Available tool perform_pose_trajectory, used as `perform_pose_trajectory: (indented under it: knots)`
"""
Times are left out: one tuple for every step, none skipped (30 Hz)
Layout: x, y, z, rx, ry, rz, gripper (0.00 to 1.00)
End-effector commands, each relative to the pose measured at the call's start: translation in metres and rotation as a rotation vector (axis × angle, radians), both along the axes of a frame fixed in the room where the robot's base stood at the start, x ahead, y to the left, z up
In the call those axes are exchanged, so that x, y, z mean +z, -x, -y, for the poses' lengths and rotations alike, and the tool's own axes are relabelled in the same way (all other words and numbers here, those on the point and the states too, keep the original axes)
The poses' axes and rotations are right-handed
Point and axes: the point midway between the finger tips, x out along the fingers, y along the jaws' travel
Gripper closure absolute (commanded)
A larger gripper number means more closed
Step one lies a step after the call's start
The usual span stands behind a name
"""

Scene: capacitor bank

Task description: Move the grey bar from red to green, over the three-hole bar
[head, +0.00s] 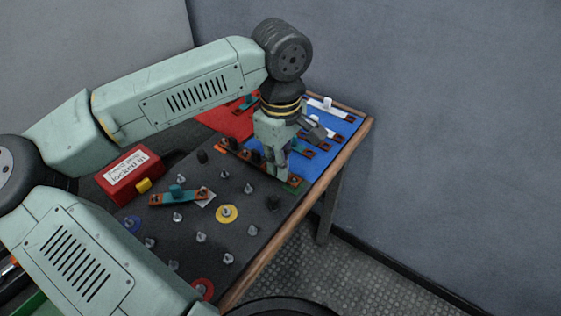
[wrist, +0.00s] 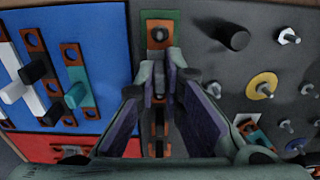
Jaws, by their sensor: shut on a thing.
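My gripper (head: 281,176) is low over the far right of the dark board, beside the blue field. In the wrist view its fingers (wrist: 158,88) are closed on a greyish piece, which I take to be the grey bar's handle; the fingers hide most of it. A copper end with a hole (wrist: 158,34) lies over the green patch (wrist: 170,17), straight ahead of the fingers. More copper with dark pieces (wrist: 159,130) shows between and behind the fingers. I cannot tell which copper belongs to the grey bar and which to the three-hole bar. The red field (head: 222,123) lies behind.
The blue field (wrist: 97,22) holds bars with white, black and teal handles. Bare studs, a dark knob (wrist: 234,37) and a yellow ring (wrist: 262,85) stand on the other side. A teal-handled bar (head: 163,198) and a red labelled box (head: 118,187) are at left in the head view.

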Motion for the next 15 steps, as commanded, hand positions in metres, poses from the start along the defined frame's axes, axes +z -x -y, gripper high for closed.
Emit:
perform_pose_trajectory:
  knots:
    - [-0.0012,-0.0001,0.0,0.0,0.0,0.0,1.0]
    - [-0.0015,-0.0001,0.0001,0.0,0.0,0.0,1.0]
    - [-0.0017,-0.0001,0.0001,0.0,0.0,0.0,1.0]
    - [-0.0018,0.0,0.0,0.0,0.0,0.0,1.0]
    - [-0.0018,-0.0001,0.0,0.0,0.0,0.0,1.0]
    - [-0.0013,0.0,0.0,0.0,0.0,0.0,0.89]
    - [-0.0012,0.0,0.0,0.0,0.0,0.0,0.87]
    - [-0.0013,0.0,0.0,0.0,0.0,0.0,0.85]
    - [-0.0013,0.0,0.0,0.0,0.0,0.0,0.82]
    - [-0.0013,0.0,0.0,0.0,0.0,0.0,0.8]
    - [-0.0013,0.0,0.0,0.0,0.0,0.0,0.78]
    - [-0.0013,0.0,0.0,0.0,0.0,0.0,0.75]
    - [-0.0013,0.0,0.0,0.0,0.0,0.0,0.73]
    - [-0.0014,0.0,0.0,0.0,0.0,0.0,0.71]
    - [-0.0014,0.0,0.0,0.0,0.0,0.0,0.69]
